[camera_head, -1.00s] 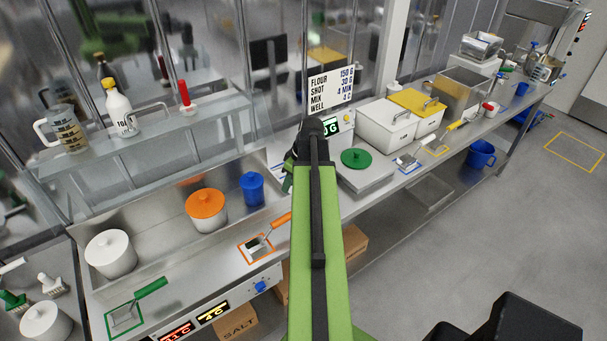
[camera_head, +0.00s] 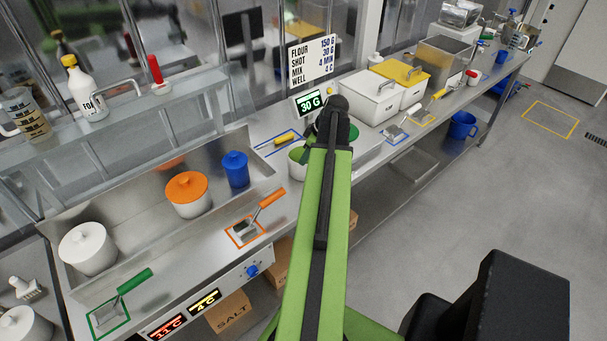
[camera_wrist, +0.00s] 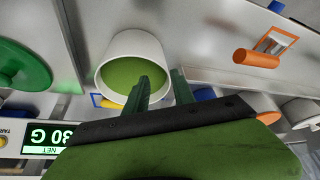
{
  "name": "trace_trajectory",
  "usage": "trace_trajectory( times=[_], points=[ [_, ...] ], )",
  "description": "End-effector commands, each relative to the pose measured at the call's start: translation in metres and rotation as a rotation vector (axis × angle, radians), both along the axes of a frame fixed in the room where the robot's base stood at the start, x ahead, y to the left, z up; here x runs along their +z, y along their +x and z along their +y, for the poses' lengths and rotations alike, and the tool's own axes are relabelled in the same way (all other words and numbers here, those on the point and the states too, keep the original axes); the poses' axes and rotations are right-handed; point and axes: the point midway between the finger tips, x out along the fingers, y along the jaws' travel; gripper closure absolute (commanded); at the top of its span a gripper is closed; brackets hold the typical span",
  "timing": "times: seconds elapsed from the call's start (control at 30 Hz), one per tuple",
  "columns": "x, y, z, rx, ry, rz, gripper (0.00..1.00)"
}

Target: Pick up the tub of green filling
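The white tub of green filling (camera_wrist: 128,45) is open in the wrist view, with smooth green filling inside. In the head view the tub (camera_head: 296,162) shows left of my arm, partly hidden by it. My gripper (camera_wrist: 162,78) is at the tub's near right side. Its two dark green fingers are apart: one overlaps the tub's opening, the other is outside the wall. Whether either finger touches the wall is unclear. My gripper (camera_head: 310,150) is mostly hidden behind my arm in the head view.
A green lid (camera_wrist: 20,58) lies beside the tub. The scale display (camera_head: 309,103) reads 30 G. An orange-lidded pot (camera_head: 187,190) and blue pot (camera_head: 235,168) stand in the well. An orange-handled scoop (camera_head: 262,208) lies on the bench front.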

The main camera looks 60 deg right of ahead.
Motion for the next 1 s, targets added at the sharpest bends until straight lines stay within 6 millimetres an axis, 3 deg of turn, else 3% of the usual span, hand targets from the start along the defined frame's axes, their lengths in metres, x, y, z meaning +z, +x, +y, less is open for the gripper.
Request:
trace_trajectory(
  times=[0.03,0.07,0.37,0.63,0.9,1.0],
  points=[
    [-0.021,0.005,0.001,0.001,0.001,0.0,0.7],
    [-0.025,0.007,0.001,0.002,0.0,0.0,0.7],
    [-0.034,0.013,0.004,0.001,0.001,0.0,0.7],
    [-0.077,0.027,0.012,0.003,0.001,0.0,0.7],
    [-0.076,0.03,0.013,0.003,0.001,0.0,0.7],
    [-0.076,0.03,0.013,0.003,0.001,0.0,0.81]
  ],
)
